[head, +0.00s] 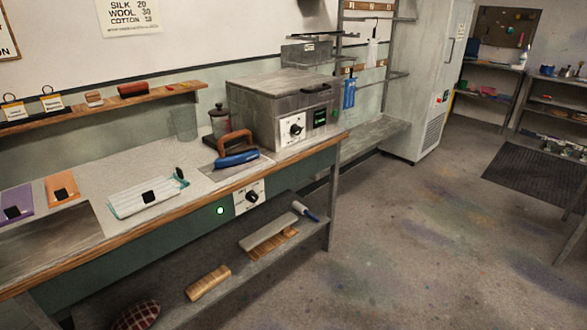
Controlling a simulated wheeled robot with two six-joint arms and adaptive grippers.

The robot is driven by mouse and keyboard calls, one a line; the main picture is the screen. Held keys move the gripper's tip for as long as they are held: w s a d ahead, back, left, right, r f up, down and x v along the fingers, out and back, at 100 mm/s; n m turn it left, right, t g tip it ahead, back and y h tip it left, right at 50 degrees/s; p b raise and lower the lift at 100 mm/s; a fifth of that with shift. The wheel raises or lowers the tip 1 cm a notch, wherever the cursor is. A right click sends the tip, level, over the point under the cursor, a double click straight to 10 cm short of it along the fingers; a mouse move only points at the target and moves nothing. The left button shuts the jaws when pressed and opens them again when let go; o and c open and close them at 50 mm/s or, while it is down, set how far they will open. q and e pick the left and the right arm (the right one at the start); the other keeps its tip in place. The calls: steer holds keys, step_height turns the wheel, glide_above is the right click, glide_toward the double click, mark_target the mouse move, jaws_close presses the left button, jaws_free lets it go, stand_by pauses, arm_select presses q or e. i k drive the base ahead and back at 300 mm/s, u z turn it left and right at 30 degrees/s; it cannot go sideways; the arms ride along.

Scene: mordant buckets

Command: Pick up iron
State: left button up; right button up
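A tool with a blue body or grip (237,159), which looks like an iron, lies on a flat grey plate (214,172) set in the counter. A brown arched handle (229,146) stands right behind it; I cannot tell whether the two are one object. Neither of my grippers is in view, and nothing is touching the blue tool.
A grey metal box with a dial (283,110) stands right behind the tool. A dark-lidded jar (221,124) is beside it. A white folded cloth (148,194) lies left on the counter (90,222). The lower shelf holds a brush-like block (208,282). The floor (400,240) is clear.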

mark_target(245, 153)
steer(key=z, duration=0.6)
steer(key=i, duration=0.5)
steer(key=z, duration=0.35)
